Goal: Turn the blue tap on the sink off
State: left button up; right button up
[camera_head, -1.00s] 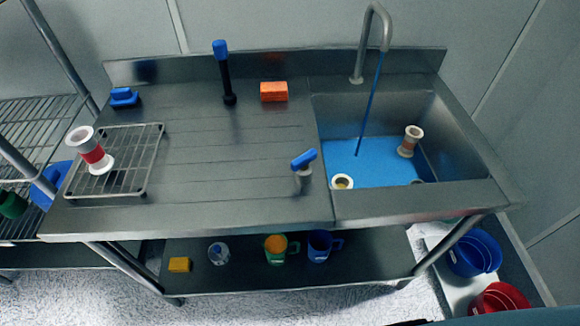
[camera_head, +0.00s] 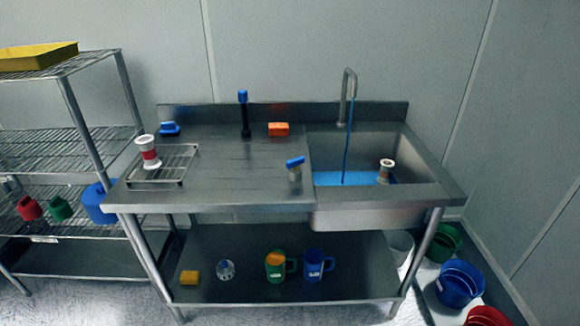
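The blue tap handle (camera_head: 295,162) sits on a short metal post on the worktop, just left of the sink basin. The curved metal spout (camera_head: 346,85) rises behind the sink (camera_head: 375,140). A thin blue stream (camera_head: 347,150) runs from the spout into blue water (camera_head: 335,178) in the basin. A white and brown spool-shaped part (camera_head: 386,170) stands in the basin. Neither of my grippers shows in the head view.
The counter holds a wire rack (camera_head: 180,165) with a red and white part (camera_head: 148,150), a blue brush (camera_head: 169,129), an orange sponge (camera_head: 278,129) and a black, blue-topped brush (camera_head: 244,112). Mugs stand on the lower shelf (camera_head: 230,293). Buckets (camera_head: 460,282) stand right; shelving (camera_head: 75,145) stands left.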

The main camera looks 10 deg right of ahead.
aim_at(295, 163)
jog(key=u, duration=0.5)
jog(key=i, duration=0.65)
jog(key=u, duration=0.3)
